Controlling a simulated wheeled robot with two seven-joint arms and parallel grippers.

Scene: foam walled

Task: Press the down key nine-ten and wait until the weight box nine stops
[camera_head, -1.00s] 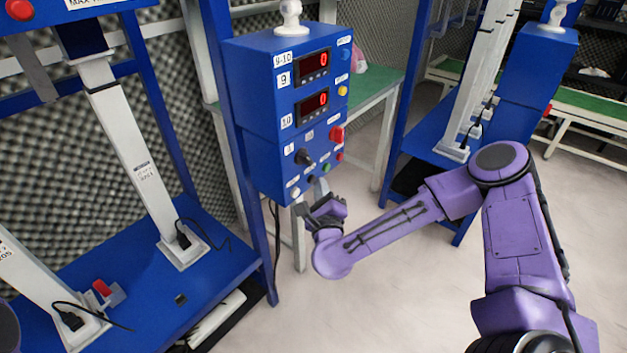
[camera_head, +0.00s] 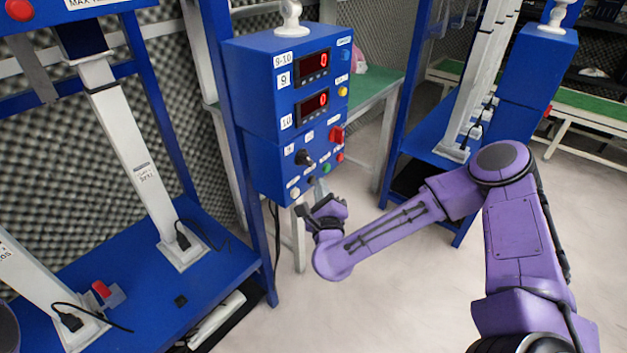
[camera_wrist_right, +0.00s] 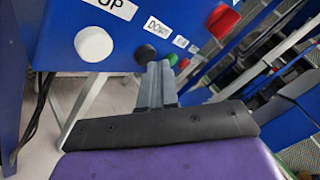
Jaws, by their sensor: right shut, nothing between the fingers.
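The blue control box labelled 9-10 (camera_head: 262,110) stands on a blue post in the head view. Its displays 9 (camera_head: 312,67) and 10 (camera_head: 312,103) both show a red 0. The black down key (camera_wrist_right: 145,53) sits beside the DOWN label in the wrist view, between the white up key (camera_wrist_right: 94,44) and a green button (camera_wrist_right: 171,59). My right gripper (camera_wrist_right: 160,70) is shut and empty, its fingertips at the lower right of the down key; I cannot tell whether they touch it. It also shows under the box in the head view (camera_head: 318,187). I cannot pick out weight box nine for certain.
A red switch (camera_head: 337,135) juts from the box front. A blue rig with white columns (camera_head: 130,150) and cables stands at the left. Another blue rig (camera_head: 430,145) and a green-topped table (camera_head: 375,88) are behind. The floor around my right arm is clear.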

